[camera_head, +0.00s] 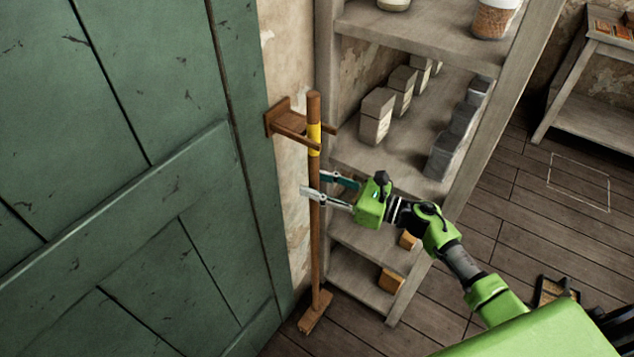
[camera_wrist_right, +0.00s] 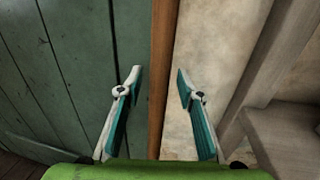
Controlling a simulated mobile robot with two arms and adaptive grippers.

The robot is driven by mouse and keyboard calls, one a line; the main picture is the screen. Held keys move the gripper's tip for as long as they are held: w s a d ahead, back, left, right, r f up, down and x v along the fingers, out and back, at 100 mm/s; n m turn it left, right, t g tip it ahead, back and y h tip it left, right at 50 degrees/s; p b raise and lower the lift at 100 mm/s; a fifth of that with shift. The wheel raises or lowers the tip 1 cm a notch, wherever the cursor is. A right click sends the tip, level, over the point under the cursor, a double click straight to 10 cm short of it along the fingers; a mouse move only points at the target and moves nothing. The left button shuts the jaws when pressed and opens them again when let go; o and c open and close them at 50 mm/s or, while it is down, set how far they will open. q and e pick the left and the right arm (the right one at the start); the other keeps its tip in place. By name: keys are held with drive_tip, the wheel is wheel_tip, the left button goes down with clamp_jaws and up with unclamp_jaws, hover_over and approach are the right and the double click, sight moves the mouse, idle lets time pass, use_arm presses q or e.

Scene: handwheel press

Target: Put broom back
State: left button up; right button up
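The broom (camera_head: 315,220) stands upright against the wall between the green door and the shelf, its wooden head (camera_head: 315,313) on the floor. A yellow band (camera_head: 314,138) marks its upper handle. The handle's top is at the wooden wall holder (camera_head: 287,121), with the yellow band level with its prongs. My right gripper (camera_head: 311,185) is at the middle of the handle, below the holder. In the right wrist view the gripper (camera_wrist_right: 158,75) is open, and the handle (camera_wrist_right: 162,60) runs between its fingers with gaps at both sides. My left gripper is not in view.
The green door (camera_head: 120,170) fills the left. A shelf unit (camera_head: 345,150) with boxes and jars stands just right of the broom, close to my right arm. A low table (camera_head: 585,100) is at the back right. Wooden floor (camera_head: 520,200) is open between them.

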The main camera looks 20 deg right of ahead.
drive_tip(key=shift+s+d+f, duration=0.1)
drive_tip(key=shift+s+d, duration=0.05)
drive_tip(key=shift+d, duration=0.1)
drive_tip(key=b+v, duration=0.3)
drive_tip(key=v, duration=0.8)
drive_tip(key=shift+s+b, duration=0.2)
drive_tip(key=shift+b, duration=0.15)
